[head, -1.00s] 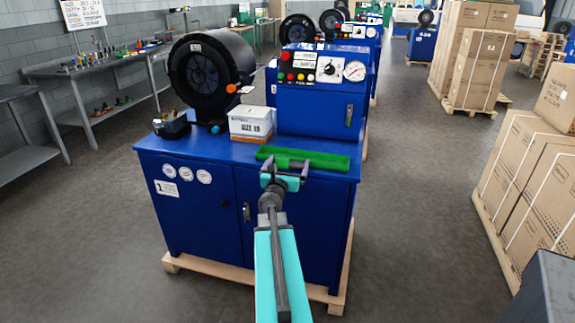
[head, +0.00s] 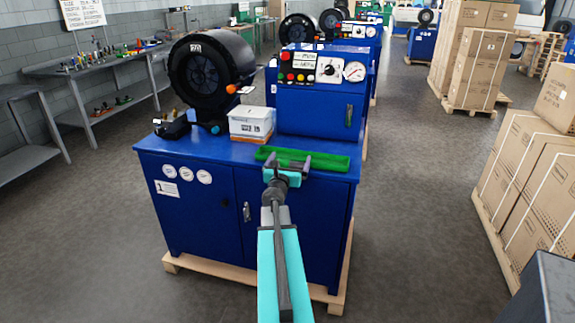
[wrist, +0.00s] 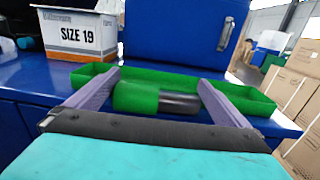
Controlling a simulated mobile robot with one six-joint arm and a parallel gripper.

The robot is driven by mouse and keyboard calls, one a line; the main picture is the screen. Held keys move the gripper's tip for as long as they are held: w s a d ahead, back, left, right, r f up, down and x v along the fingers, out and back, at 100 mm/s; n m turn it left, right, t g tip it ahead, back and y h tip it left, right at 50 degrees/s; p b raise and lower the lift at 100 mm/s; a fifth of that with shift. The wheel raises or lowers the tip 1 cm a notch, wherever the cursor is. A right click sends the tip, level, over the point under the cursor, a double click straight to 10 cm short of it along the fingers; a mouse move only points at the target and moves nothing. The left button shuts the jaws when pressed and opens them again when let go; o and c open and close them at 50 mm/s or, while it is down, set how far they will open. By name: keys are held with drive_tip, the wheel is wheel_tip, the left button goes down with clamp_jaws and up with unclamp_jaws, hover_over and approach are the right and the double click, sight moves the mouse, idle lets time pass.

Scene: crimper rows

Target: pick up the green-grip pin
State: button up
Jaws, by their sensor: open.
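In the wrist view a pin with a green grip (wrist: 136,97) and a dark cylindrical end (wrist: 178,103) lies in a shallow green tray (wrist: 250,98). The pin lies crosswise in the picture, green end to the left. In the head view my gripper (head: 289,163) is at the front edge of the green tray (head: 330,163), on the blue machine's top. I cannot make out the pin in the head view.
A white box marked SIZE 19 (wrist: 78,35) stands left of the tray; it also shows in the head view (head: 251,122). The blue control cabinet (head: 318,100) rises behind the tray. A black crimper head (head: 210,70) is at the left. Stacked cartons (head: 530,180) stand on the right.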

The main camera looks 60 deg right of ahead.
sight(292, 155)
drive_tip(key=shift+p+x, duration=0.3)
drive_tip(key=shift+x, duration=1.45)
drive_tip(key=shift+c, duration=0.4)
drive_tip(key=c, duration=1.1)
drive_tip(key=shift+r, duration=0.15)
wheel_tip(292, 155, up, 18)
drive_tip(key=p, duration=0.5)
drive_tip(key=shift+p, duration=0.3)
